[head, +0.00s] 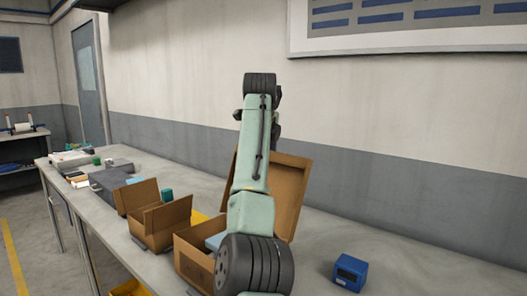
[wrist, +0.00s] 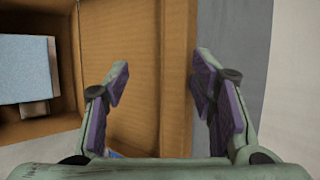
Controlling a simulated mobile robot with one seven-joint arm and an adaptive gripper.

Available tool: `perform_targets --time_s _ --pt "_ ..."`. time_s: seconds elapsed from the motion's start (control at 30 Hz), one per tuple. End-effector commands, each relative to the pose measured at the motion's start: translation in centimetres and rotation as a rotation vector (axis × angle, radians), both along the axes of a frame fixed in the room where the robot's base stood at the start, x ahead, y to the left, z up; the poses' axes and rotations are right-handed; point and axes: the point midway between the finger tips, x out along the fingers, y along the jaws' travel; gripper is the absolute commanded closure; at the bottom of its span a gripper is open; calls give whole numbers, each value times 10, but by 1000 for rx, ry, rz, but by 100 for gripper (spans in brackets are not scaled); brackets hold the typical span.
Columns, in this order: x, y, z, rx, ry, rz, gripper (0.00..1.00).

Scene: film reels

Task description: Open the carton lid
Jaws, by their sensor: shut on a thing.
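The carton (head: 192,262) stands on the bench, partly hidden behind my arm in the head view. Its brown lid (head: 290,190) stands raised and tilted back at the far side. In the wrist view the carton (wrist: 68,60) is at the left, and the lid (wrist: 135,35) is a broad cardboard panel beside its opening. The exact contact is hard to see. In the head view my gripper is hidden behind my arm.
A light-blue block (wrist: 25,68) lies inside the carton. A smaller open carton (head: 160,222) stands to its left, with a dark grey box (head: 112,180) farther along. A blue device (head: 349,272) sits at the right. The bench (head: 420,262) is clear beyond it.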

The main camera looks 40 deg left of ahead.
Motion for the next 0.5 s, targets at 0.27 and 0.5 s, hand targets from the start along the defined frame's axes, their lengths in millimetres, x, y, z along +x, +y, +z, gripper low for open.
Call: perform_targets --time_s 0.27,0.5 --pt "-10 -6 10 -3 5 2 56" --pt "-36 -26 53 1 -1 0 56"
